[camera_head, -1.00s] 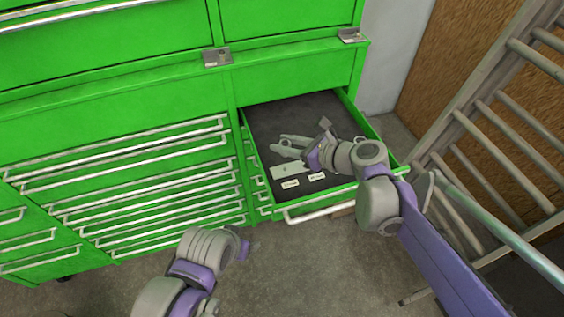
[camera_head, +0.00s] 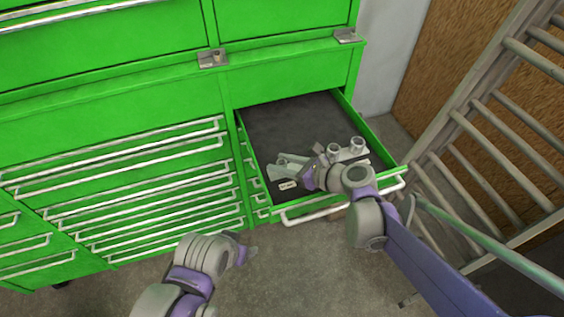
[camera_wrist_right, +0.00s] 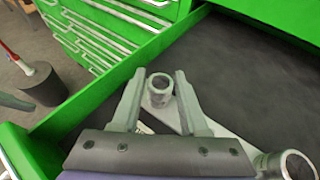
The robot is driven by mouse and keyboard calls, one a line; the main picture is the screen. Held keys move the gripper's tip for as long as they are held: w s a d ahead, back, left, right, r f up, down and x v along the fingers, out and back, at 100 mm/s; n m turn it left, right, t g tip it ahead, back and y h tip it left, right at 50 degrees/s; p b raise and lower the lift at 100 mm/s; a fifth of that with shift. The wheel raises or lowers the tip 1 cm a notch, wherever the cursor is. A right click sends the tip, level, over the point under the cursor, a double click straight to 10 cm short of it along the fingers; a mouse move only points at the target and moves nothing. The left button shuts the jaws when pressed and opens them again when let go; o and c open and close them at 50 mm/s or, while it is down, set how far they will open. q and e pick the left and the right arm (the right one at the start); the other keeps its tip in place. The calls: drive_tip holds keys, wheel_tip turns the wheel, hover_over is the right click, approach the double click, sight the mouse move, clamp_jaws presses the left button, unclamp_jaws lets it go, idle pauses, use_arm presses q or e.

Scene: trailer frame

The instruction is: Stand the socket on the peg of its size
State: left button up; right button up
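A grey metal socket (camera_wrist_right: 158,92) stands upright between the two fingers of my right gripper (camera_wrist_right: 157,80) in the right wrist view. Narrow gaps show beside it, so the gripper looks open around it. The socket is over the end of a pale plate (camera_wrist_right: 222,133); its lower end and any peg under it are hidden. In the head view my right gripper (camera_head: 270,166) is low inside the drawer. Two other sockets stand on the plate, a left one (camera_head: 333,151) and a right one (camera_head: 357,145). My left gripper (camera_head: 247,254) is outside the drawer; its fingers are unclear.
The open green drawer (camera_head: 318,213) has a dark floor, bare towards the back (camera_head: 295,118). A small white label (camera_head: 288,185) lies near its front. The green cabinet (camera_head: 110,130) is behind and left. A ladder (camera_head: 480,130) stands close on the right.

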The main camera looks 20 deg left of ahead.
drive_tip(key=shift+o, duration=1.3)
drive_tip(key=shift+r, duration=0.1)
drive_tip(key=shift+d+r, duration=0.2)
drive_tip(key=v, duration=1.1)
drive_tip(key=shift+s+d+r, duration=0.1)
drive_tip(key=shift+s+d, duration=0.1)
